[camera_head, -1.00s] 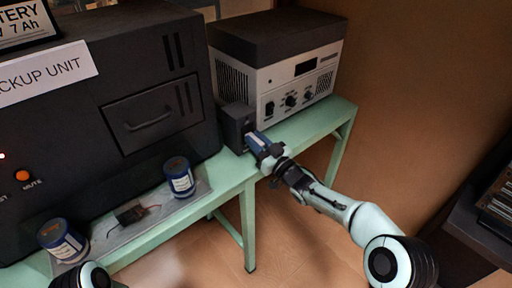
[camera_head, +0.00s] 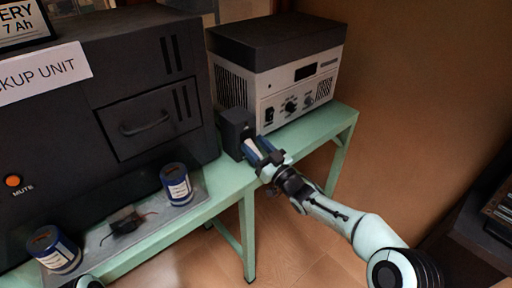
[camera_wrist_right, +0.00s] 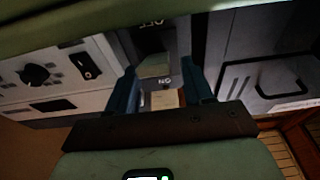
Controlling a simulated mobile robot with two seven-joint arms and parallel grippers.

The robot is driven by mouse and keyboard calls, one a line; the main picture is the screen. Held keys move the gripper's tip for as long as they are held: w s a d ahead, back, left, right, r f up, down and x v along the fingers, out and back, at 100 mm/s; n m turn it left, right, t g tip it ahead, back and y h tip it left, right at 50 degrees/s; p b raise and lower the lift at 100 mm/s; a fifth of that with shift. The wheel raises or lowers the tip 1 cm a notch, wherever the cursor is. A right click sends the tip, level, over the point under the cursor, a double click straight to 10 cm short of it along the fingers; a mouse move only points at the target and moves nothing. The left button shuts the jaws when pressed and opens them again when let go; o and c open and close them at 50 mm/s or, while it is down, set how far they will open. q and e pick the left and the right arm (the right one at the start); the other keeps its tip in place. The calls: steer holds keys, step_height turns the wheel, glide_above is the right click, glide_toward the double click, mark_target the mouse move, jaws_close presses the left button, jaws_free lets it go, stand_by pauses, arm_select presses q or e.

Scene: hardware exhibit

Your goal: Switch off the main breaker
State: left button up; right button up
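The main breaker (camera_head: 236,132) is a dark grey box on the green bench, between the backup unit and the grey power supply. In the right wrist view its dark face (camera_wrist_right: 150,40) shows upside down, with OFF at the top and ON lower down. A pale lever (camera_wrist_right: 165,98) sits near the ON mark, between my fingers. My right gripper (camera_head: 259,149) is at the breaker's front. Its blue fingers, also in the right wrist view (camera_wrist_right: 160,92), stand apart on either side of the lever; contact is unclear. My left gripper is out of view.
The black backup unit (camera_head: 65,115) fills the left. Two blue cans (camera_head: 177,184) and a small dark part with wires (camera_head: 126,220) lie on a tray in front. The power supply (camera_head: 290,85) stands right of the breaker. Floor before the bench is clear.

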steer(key=shift+s+d+f, duration=0.1)
steer(key=shift+s+d, duration=0.25)
steer(key=shift+s, duration=0.1)
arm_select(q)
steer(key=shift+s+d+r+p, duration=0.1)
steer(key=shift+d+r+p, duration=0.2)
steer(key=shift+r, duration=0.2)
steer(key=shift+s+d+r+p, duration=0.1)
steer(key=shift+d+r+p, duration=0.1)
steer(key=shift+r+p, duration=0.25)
arm_select(e)
steer(key=v, duration=1.2)
steer(key=shift+s+f, duration=0.1)
